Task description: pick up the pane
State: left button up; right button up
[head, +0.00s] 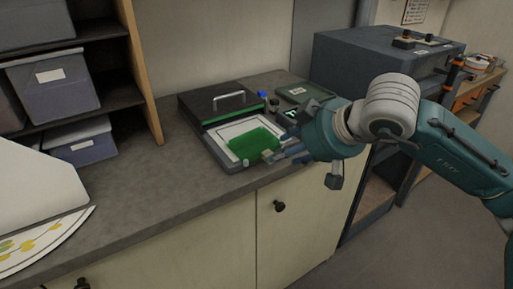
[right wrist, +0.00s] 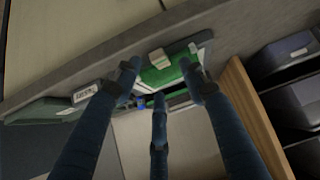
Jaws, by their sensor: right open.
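The pane (head: 250,145) is a flat green piece lying on the white surface of a dark tray-like device (head: 223,158) on the counter. In the right wrist view the pane (right wrist: 163,74) shows between and beyond my fingers. My right gripper (head: 283,149) reaches in from the right, at the right front corner of the pane. Its fingers (right wrist: 159,76) are spread open, with nothing between them that looks held. I cannot tell whether a fingertip touches the pane. My left gripper is not in view.
The device's dark lid with a handle (head: 229,98) stands behind the pane. Small blue and dark items (head: 262,95) and a green box (head: 305,92) sit to its right. Shelves with bins (head: 50,85) stand at left.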

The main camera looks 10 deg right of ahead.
aim_at(258, 146)
jog(key=x, duration=0.7)
jog(key=shift+w+f, duration=0.1)
jog(key=shift+w, duration=0.05)
jog(key=shift+d, duration=0.1)
grip_shut()
